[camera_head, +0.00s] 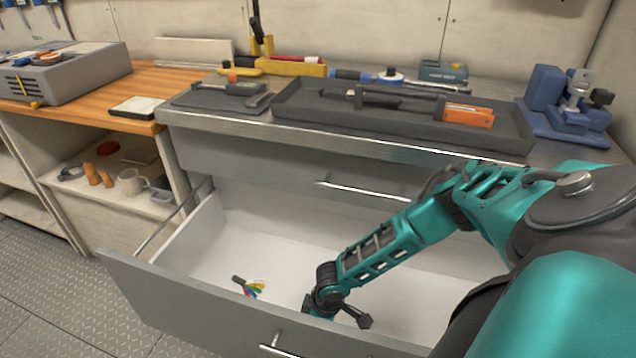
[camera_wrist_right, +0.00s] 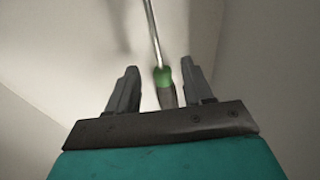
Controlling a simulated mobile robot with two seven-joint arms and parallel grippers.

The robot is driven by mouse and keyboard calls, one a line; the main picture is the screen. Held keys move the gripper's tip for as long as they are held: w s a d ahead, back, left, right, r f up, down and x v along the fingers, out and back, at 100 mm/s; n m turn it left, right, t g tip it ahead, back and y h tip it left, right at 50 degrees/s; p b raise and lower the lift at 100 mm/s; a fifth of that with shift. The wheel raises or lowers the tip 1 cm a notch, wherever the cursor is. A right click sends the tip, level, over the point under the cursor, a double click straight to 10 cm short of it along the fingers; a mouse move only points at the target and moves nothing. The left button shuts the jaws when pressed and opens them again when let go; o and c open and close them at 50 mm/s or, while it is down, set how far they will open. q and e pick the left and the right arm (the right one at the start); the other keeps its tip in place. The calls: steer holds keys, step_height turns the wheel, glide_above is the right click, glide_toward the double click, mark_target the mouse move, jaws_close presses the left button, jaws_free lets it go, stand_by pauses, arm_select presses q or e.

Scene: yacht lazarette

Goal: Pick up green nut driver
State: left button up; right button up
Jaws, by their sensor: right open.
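The green nut driver (camera_wrist_right: 163,82) shows in the right wrist view, with a green and dark handle and a thin metal shaft running away from me. It lies on the white floor of the open drawer (camera_head: 215,245). My right gripper (camera_wrist_right: 160,75) is open, with one finger on each side of the handle; I cannot tell whether either finger touches it. In the head view my right arm reaches down into the drawer and the nut driver is hidden. My left gripper is not in view.
A bunch of coloured keys or tools (camera_head: 250,287) lies in the drawer left of my arm. The drawer's front panel (camera_head: 190,295) and side walls bound the space. Above, a dark tray (camera_head: 330,115) with tools and a blue vise (camera_head: 565,110) stand on the counter.

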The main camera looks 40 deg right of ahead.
steer(key=shift+w+f+b, duration=0.2)
steer(key=shift+f+b, duration=0.15)
steer(key=shift+f, duration=0.85)
jaws_close()
